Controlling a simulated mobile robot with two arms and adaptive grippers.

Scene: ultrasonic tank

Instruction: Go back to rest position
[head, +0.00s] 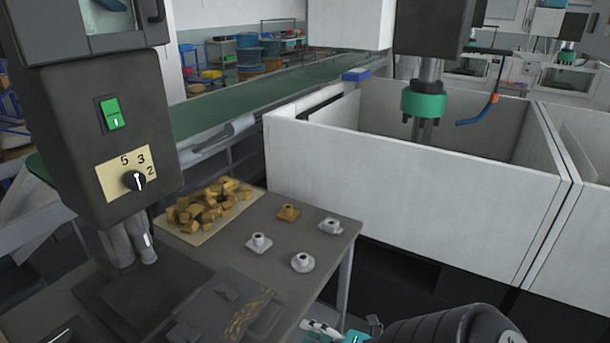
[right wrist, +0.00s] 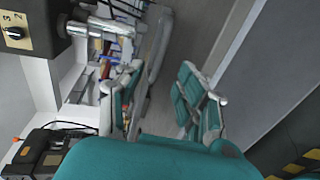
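My right gripper (right wrist: 168,98) shows in the right wrist view with its two teal and grey fingers spread apart. Nothing is between them. In the head view, part of my right gripper (head: 345,331) shows at the bottom edge, beside the dark rounded link of my arm. It is low in front of the grey table (head: 325,252) and apart from the parts on it. My left gripper is in neither view.
A drill-like machine (head: 105,140) with a green switch stands at the left. Yellow blocks (head: 208,206) lie in a pile on the table, near several small flanged parts (head: 302,262). A white-walled enclosure (head: 410,170) stands at the right. A green conveyor (head: 250,95) runs behind.

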